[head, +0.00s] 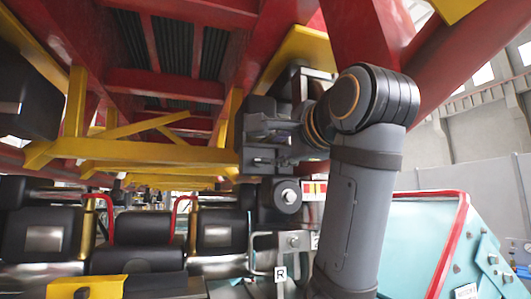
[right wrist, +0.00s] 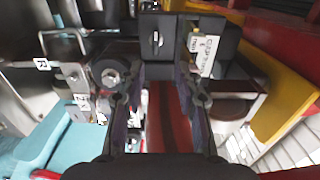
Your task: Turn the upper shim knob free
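My right gripper (head: 262,140) reaches in from the right in the head view, up against dark parts beneath the yellow and red frame. In the right wrist view the same gripper (right wrist: 162,72) has its two fingers spread apart, with a gap between them. Just beyond the fingertips is a black block (right wrist: 156,20) with a small upright metal piece, probably the upper shim knob (right wrist: 156,40). I cannot tell whether the fingers touch it. In the head view the gripper hides this spot. My left gripper is not in view.
A black roller with a central bolt (head: 287,195) sits just below the gripper. Below it is a metal bracket with an R tag (head: 280,273). A teal body with a red edge (head: 420,235) stands right of my arm. Yellow beams (head: 150,150) lie left.

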